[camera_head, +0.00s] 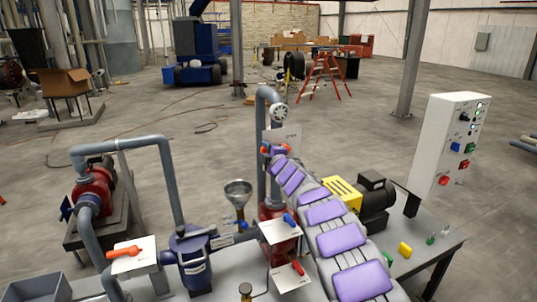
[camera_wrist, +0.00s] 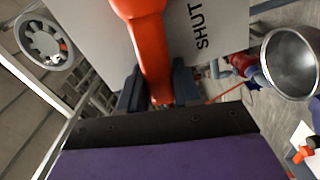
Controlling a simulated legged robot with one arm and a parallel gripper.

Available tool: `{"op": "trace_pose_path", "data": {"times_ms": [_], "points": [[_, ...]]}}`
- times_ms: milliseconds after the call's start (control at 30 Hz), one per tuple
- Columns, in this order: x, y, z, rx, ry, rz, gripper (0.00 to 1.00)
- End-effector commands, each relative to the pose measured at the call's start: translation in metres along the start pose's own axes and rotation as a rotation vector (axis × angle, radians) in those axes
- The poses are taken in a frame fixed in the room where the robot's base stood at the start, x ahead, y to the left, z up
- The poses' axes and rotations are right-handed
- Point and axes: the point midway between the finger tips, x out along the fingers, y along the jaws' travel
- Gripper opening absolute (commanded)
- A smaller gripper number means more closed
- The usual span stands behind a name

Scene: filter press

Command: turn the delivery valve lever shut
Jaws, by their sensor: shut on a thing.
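An orange lever (camera_wrist: 151,40) runs down from the top of the wrist view, in front of a pale plate (camera_wrist: 205,35) marked SHUT. The dark fingers of my gripper (camera_wrist: 158,90) stand on both sides of the lever's lower end, shut on it. In the head view, my gripper (camera_head: 277,150) is at the upright grey pipe, beside the plate (camera_head: 284,137). A bit of orange (camera_head: 264,150) shows at its left. My arm hides much of the area below, and I cannot read the lever's exact angle against the plate's markings there.
A metal funnel (camera_head: 238,190) stands left of my arm and shows in the wrist view (camera_wrist: 291,62). Other plates carry an orange lever (camera_head: 125,251), a blue lever (camera_head: 289,220) and a red lever (camera_head: 298,267). A control box (camera_head: 449,145) stands at right.

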Motion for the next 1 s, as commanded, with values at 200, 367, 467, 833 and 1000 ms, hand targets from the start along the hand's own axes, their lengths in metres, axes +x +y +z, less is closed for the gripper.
{"op": "trace_pose_path", "data": {"times_ms": [200,367,467,833,1000], "points": [[0.003,-0.016,0.002,-0.119,0.001,-0.004,0.00],[0.004,-0.019,0.003,-0.170,0.000,-0.006,0.00],[0.004,-0.020,0.003,-0.188,0.000,-0.006,0.00],[0.004,-0.022,0.003,-0.204,0.000,-0.009,0.00],[0.004,-0.022,0.004,-0.204,0.000,-0.010,0.37]]}}
